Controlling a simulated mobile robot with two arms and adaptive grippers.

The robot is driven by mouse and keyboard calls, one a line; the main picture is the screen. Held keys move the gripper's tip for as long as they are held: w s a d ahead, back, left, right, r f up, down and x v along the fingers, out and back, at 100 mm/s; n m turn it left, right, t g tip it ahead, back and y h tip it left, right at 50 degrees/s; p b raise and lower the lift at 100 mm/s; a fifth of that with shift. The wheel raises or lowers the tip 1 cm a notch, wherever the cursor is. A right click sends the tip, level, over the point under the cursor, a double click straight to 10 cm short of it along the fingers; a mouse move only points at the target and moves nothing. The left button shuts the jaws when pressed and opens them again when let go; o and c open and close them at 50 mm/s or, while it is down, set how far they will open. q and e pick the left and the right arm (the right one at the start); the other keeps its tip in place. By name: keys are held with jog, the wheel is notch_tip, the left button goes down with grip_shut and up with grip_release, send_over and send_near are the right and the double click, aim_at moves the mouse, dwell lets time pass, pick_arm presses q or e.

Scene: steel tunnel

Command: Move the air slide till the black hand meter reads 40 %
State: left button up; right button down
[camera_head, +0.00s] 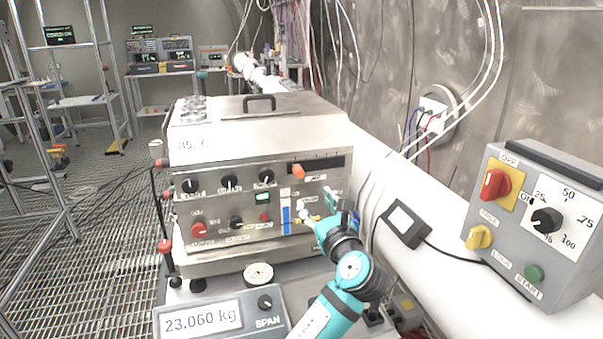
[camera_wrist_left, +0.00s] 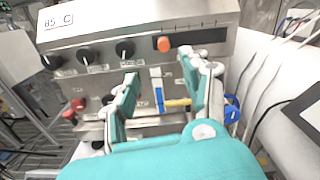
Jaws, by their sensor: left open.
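An orange slide knob (camera_head: 297,172) sits at the left end of a dark horizontal slot (camera_head: 328,163) on the steel machine's front panel. In the left wrist view the knob (camera_wrist_left: 163,44) and slot (camera_wrist_left: 205,37) show beyond the fingers; the label is too small to read. My left gripper (camera_head: 322,206) is open and empty in front of the panel, below and right of the knob. Its teal fingers (camera_wrist_left: 163,72) straddle the line to the knob without touching it. A black hand-held meter (camera_head: 406,223) with a pale face lies on the white pipe; its reading is illegible.
The panel of the steel machine (camera_head: 245,128) also has black knobs, a red knob (camera_head: 199,229) and a blue vertical strip (camera_head: 286,219). A scale (camera_head: 204,319) reads 23.060 kg. A grey control box (camera_head: 540,225) stands at the right.

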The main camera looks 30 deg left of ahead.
aim_at(301, 175)
jog(key=s+g, duration=0.1)
jog(key=s, duration=0.4)
pick_arm(q)
jog(key=p+x, duration=0.2)
jog(key=x, duration=1)
jog(key=shift+w+f, duration=0.1)
jog(key=shift+w, duration=0.3)
jog(key=shift+x, duration=1)
jog(key=shift+f, duration=0.1)
grip_shut()
pick_arm(e)
jog(key=shift+t, duration=0.4)
jog(key=w, duration=0.1)
jog(key=w+r, duration=0.1)
jog(key=w, duration=0.1)
jog(key=w+r, duration=0.1)
jog(key=shift+w+d+r, duration=0.15)
jog(key=shift+d+r, duration=0.05)
jog(key=shift+d, duration=0.05)
pick_arm(q)
jog(key=shift+d, duration=0.1)
